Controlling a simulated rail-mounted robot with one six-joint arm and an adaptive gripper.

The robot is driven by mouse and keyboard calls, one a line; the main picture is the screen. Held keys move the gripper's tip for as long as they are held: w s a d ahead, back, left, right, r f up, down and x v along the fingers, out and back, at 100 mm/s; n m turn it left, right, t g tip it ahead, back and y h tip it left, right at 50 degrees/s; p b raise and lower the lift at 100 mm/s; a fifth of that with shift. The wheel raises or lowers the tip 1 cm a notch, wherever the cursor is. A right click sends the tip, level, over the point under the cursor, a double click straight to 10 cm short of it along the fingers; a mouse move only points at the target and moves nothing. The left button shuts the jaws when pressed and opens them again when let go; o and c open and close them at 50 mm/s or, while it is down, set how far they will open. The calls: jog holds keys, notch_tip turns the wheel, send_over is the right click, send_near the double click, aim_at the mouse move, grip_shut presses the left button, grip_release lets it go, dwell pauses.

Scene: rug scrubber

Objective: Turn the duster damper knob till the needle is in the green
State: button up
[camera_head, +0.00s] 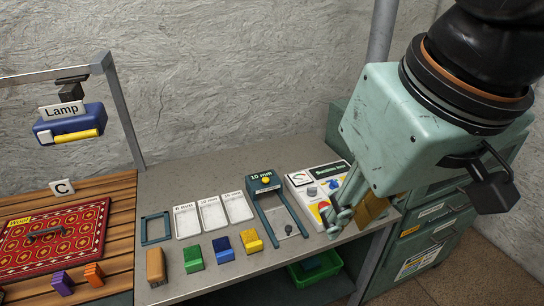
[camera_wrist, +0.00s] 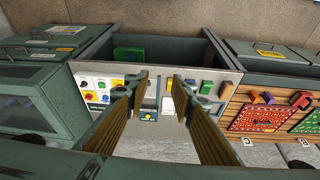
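A white control panel (camera_head: 303,190) with a dark green label stands at the right of the bench. It carries a small dial (camera_head: 300,178), a grey knob (camera_head: 313,191), a blue part and a red-and-yellow part. The lettering, the needle's position and which knob is the damper are too small to tell. My gripper (camera_head: 350,217) is in front of the panel's right side and hides part of it. In the wrist view the panel (camera_wrist: 94,77) is left of my gripper (camera_wrist: 160,88), whose fingers are wide apart with nothing between them.
A green-framed 10 mm gauge (camera_head: 265,182) stands left of the panel. White trays (camera_head: 211,213) and several coloured blocks (camera_head: 222,245) lie further left. A lamp (camera_head: 70,125) hangs over a red rug (camera_head: 60,235). A green bin (camera_head: 314,268) is below the bench; drawers (camera_head: 432,232) stand right.

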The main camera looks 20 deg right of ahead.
jog(key=shift+w, duration=0.1)
dwell(0.3)
jog(key=n+g+h+p, duration=0.2)
jog(key=n+g+h, duration=0.3)
jog(key=n, duration=0.8)
send_over(311, 188)
jog(key=w+a, duration=0.3)
jog(key=a, duration=0.2)
notch_tip(311, 188, down, 22)
jog(key=g, duration=0.1)
jog(key=shift+s+a+f+y, duration=0.1)
jog(key=shift+s+y, duration=0.05)
jog(key=shift+y, duration=0.35)
jog(key=shift+f, duration=0.15)
jog(key=shift+b+x, duration=1.2)
jog(key=shift+x, duration=5.55)
